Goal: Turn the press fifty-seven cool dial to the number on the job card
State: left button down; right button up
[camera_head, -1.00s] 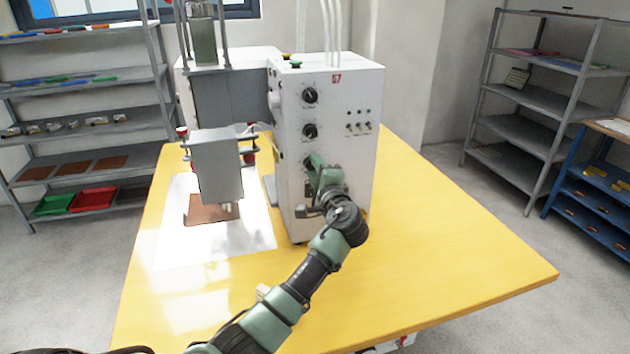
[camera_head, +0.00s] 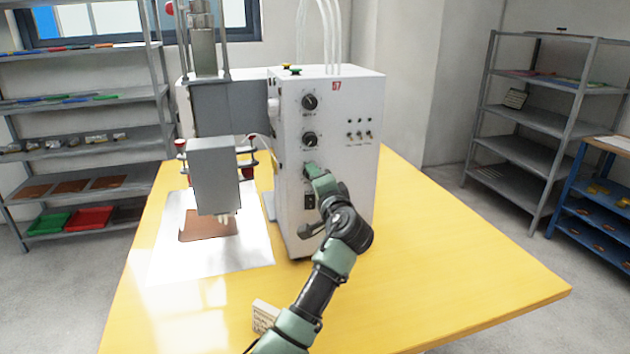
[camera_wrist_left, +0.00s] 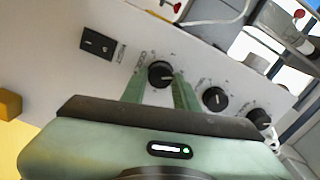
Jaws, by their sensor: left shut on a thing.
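Press fifty-seven (camera_head: 345,165) is a white cabinet with a red "57" on its front. Three black dials run down its left side. The lowest is the cool dial (camera_wrist_left: 161,72), whose pointer line shows in the left wrist view. My left gripper (camera_head: 312,171) is shut on this dial, with its green fingers on either side of it in the left wrist view (camera_wrist_left: 161,84). In the head view the gripper mostly hides the dial. A small white card (camera_head: 266,314), perhaps the job card, stands beside my forearm; its writing is too small to read. My right gripper is out of view.
The upper dial (camera_head: 310,101) and middle dial (camera_head: 310,139) are close above my gripper. A black switch (camera_wrist_left: 97,43) is on its other side. The grey press head (camera_head: 215,175) hangs to the left. The yellow table (camera_head: 460,260) is clear at right.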

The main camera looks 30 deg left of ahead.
pick_arm(q)
jog(key=shift+f, duration=0.2)
jog(key=c, duration=1.2)
grip_release()
jog(key=shift+o, duration=0.6)
jog(key=shift+r, duration=0.1)
jog(key=v, duration=0.8)
jog(key=shift+b, duration=0.45)
jog(key=shift+r, duration=0.1)
